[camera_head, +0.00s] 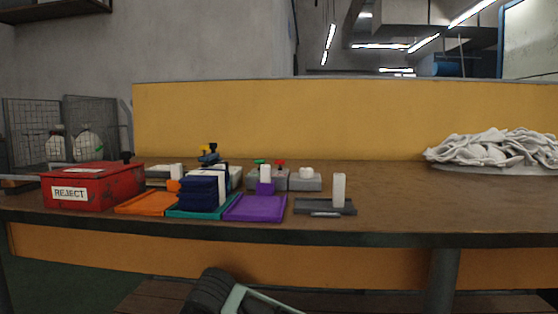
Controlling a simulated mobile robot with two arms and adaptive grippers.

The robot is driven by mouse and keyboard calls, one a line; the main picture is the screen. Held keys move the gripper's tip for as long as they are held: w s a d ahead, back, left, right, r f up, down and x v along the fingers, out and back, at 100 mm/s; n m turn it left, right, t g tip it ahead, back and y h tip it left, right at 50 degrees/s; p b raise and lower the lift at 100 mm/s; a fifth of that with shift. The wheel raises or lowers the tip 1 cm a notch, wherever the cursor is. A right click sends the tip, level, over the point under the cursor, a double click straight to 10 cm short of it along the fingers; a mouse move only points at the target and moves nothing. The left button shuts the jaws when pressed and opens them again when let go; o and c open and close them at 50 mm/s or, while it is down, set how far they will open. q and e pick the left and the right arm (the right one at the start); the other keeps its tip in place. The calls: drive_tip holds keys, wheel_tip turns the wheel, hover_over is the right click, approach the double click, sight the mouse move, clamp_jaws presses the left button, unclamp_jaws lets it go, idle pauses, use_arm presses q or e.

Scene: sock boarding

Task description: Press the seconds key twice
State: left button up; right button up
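No key marked for seconds can be read at this size. A small grey box (281,181) at the back middle of the table carries a green button (259,162) and a red button (281,162). To its right is a lower grey block (305,183) with a white rounded top (306,172). Farther left, small yellow (205,149) and dark blue (212,157) parts stand up behind a stack of dark blue folded pieces (200,192), which hides their bases.
On the brown table (400,210) are a red REJECT box (110,186), orange (145,204), teal (190,212) and purple (252,208) trays, and a dark holder (312,207) with an upright white piece (339,189). A white cloth pile (490,150) lies right. The right-centre is clear.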

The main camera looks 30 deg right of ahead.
clamp_jaws()
idle(1.4)
